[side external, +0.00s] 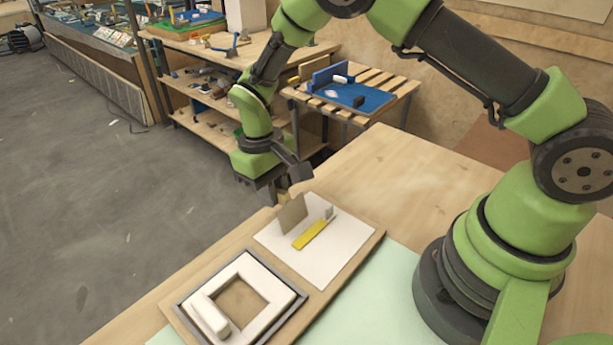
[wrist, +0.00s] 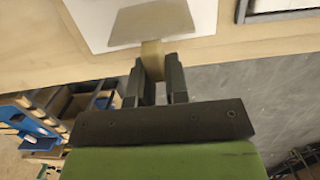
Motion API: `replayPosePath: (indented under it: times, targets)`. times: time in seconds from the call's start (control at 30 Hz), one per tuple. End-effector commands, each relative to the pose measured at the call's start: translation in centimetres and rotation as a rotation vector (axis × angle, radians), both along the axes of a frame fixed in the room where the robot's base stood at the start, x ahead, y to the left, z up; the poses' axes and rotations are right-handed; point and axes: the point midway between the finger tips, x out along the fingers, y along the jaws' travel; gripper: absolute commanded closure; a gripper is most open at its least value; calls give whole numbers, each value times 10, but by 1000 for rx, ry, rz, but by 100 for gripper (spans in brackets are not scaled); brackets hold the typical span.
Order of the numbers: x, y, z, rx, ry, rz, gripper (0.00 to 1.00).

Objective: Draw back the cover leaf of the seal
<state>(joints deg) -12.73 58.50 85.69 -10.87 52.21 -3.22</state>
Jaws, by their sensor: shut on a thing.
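The cover leaf, a thin grey-brown plate (side external: 292,214), stands tilted up at the left edge of the white sheet (side external: 274,243). In the wrist view the leaf (wrist: 150,22) shows as a wide plate over the white sheet, with a tan tab (wrist: 152,62) running from it. My gripper (side external: 277,196) is at the leaf's outer side. In the wrist view my gripper's two dark fingers (wrist: 159,78) are shut on the tan tab. A flat yellow strip (side external: 310,235) lies on the sheet, apart from the leaf. Which piece is the seal itself I cannot tell.
A small grey upright piece (side external: 328,212) stands by the yellow strip's far end. A white square frame in a dark rim (side external: 240,302) lies nearer the camera on the same board. A slatted table with a blue fixture (side external: 350,94) stands behind. Bare tabletop (side external: 395,175) lies to the right.

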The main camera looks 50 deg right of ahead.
Motion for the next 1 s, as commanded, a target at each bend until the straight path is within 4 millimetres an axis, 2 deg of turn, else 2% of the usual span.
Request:
replayPosePath:
  times: [0.2,0.57,0.8,0.83,0.9,0.97,1.0]
  targets:
    - [5,0,-5,0,83,0,100]
    - [6,0,-7,-1,108,1,100]
    - [11,-1,-16,-1,240,2,100]
    - [11,-1,-16,-2,246,3,83]
    - [11,-1,-14,-2,244,4,67]
    - [11,-1,-14,-2,244,4,55]
    - [11,0,-14,-2,244,4,55]
